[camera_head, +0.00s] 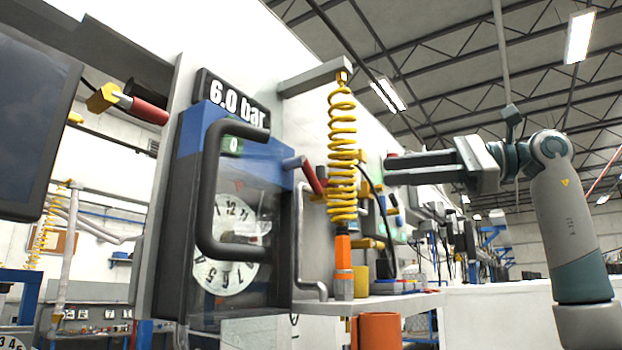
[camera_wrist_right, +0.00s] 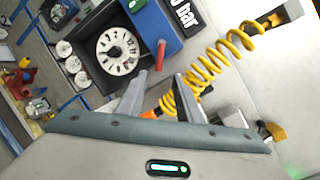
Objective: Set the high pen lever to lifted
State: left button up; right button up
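The high recorder is a blue and dark box with a clear door (camera_head: 240,200) over a round white numbered chart. A lever with a red handle (camera_head: 312,178), which I take for the high pen lever, sticks out of its right side, sloping down to the right. The red handle also shows in the right wrist view (camera_wrist_right: 161,50), beyond the fingertips. My right gripper (camera_head: 388,168) is right of the lever and the yellow coil, apart from both. Its fingers (camera_wrist_right: 162,76) are spread with nothing held between them. My left gripper is not in view.
A yellow coiled hose (camera_head: 343,150) hangs from a grey bracket, between the lever and my right gripper in the head view. A bulky dark door handle (camera_head: 205,200) fronts the recorder. A shelf (camera_head: 385,302) with an orange cup (camera_head: 378,331) is below.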

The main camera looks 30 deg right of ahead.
aim_at(312, 184)
jog(key=p+x, duration=0.4)
jog(key=x, duration=1.2)
jog(key=shift+w+a, duration=0.1)
jog(key=shift+w, duration=0.1)
jog(key=shift+c, duration=0.6)
grip_shut()
